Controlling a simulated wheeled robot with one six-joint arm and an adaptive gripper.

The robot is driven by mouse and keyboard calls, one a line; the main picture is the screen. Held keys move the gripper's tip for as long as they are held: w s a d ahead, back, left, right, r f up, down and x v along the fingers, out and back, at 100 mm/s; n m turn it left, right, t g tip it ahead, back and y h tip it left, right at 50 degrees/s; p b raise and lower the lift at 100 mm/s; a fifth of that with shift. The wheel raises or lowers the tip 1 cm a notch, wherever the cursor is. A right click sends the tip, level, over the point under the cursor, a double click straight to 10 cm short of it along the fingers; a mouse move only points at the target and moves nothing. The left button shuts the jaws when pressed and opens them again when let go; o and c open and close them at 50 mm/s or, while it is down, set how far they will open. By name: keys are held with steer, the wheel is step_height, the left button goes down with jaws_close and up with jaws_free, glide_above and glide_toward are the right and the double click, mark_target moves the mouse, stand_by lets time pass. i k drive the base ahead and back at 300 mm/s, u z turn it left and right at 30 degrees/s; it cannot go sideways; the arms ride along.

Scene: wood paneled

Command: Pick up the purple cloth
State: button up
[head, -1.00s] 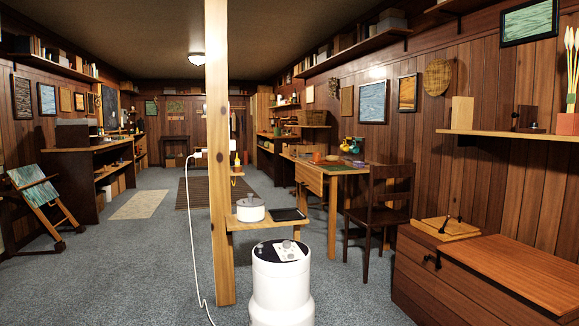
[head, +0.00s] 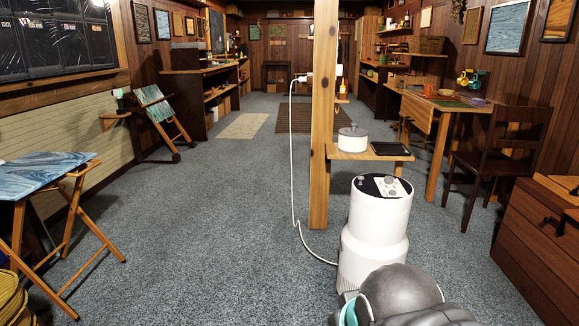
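A small purple patch (head: 477,101), perhaps the purple cloth, lies on the wooden table (head: 418,104) at the right, in the middle distance. It is too small to tell for sure. My gripper's fingers are not in view. Only a dark rounded part of my arm with a teal band shows at the bottom, right of centre, far from the table.
A wooden post (head: 323,150) with a small shelf (head: 350,153) and a white canister (head: 374,235) stand ahead. A dark chair (head: 497,150) is by the table. A folding table (head: 40,180) stands left. The carpet (head: 220,210) at centre-left is clear.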

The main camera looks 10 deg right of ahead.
mark_target(476, 101)
steer(key=i, duration=6.85)
steer(key=z, duration=3.45)
steer(key=i, duration=3.1)
